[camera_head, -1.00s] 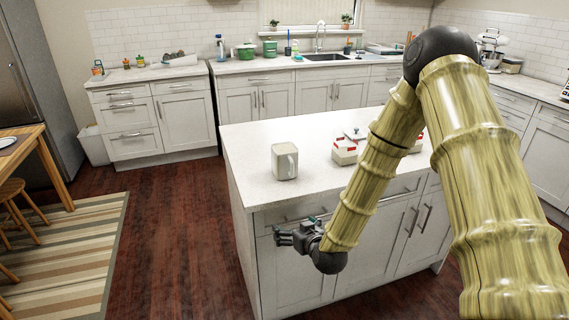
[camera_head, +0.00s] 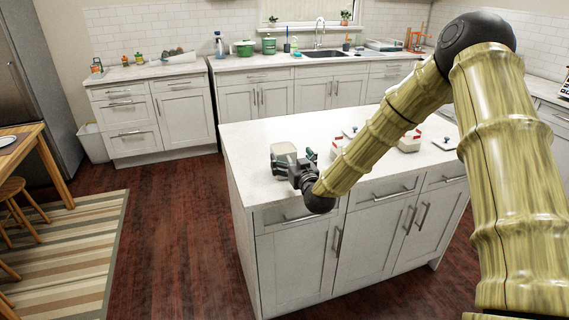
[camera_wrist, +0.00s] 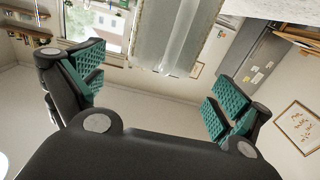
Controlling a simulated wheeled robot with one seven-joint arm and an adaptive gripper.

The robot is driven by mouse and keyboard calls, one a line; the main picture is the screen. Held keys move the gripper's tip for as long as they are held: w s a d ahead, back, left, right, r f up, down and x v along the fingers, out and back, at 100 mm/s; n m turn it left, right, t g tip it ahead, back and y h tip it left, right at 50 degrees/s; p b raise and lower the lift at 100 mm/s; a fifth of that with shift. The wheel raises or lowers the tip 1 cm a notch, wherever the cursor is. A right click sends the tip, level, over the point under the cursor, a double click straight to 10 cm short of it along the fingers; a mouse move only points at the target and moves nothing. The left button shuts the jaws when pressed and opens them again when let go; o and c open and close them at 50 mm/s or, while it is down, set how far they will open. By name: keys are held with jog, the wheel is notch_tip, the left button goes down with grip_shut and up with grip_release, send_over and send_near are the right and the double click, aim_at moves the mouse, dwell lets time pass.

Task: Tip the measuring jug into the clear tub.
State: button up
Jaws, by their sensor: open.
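The measuring jug (camera_head: 284,149), pale and squarish, stands upright on the white island counter near its left end. My gripper (camera_head: 292,158) is at the near side of the jug, covering its lower right part. In the wrist view the jug (camera_wrist: 172,38) appears large and translucent, with an upright strip that looks like its handle. It lies ahead, in the gap between the two spread green-padded fingers (camera_wrist: 160,84). The fingers are open, and I cannot tell if either touches the jug. I cannot make out a clear tub in either view.
Red-and-white containers (camera_head: 409,142) stand on the island (camera_head: 250,140) to the right, partly behind my arm. A flat item (camera_head: 445,144) lies near the right end. The counter left of the jug is clear. Drawers and doors face me below the edge.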

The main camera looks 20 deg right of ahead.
aim_at(288, 155)
jog(key=shift+w+a+f+p, duration=0.15)
jog(key=shift+w+p, duration=0.35)
jog(key=shift+w, duration=0.8)
jog(key=shift+w+f+p, duration=0.1)
jog(key=shift+w+p, duration=0.4)
jog(key=shift+w, duration=0.75)
jog(key=c, duration=1.9)
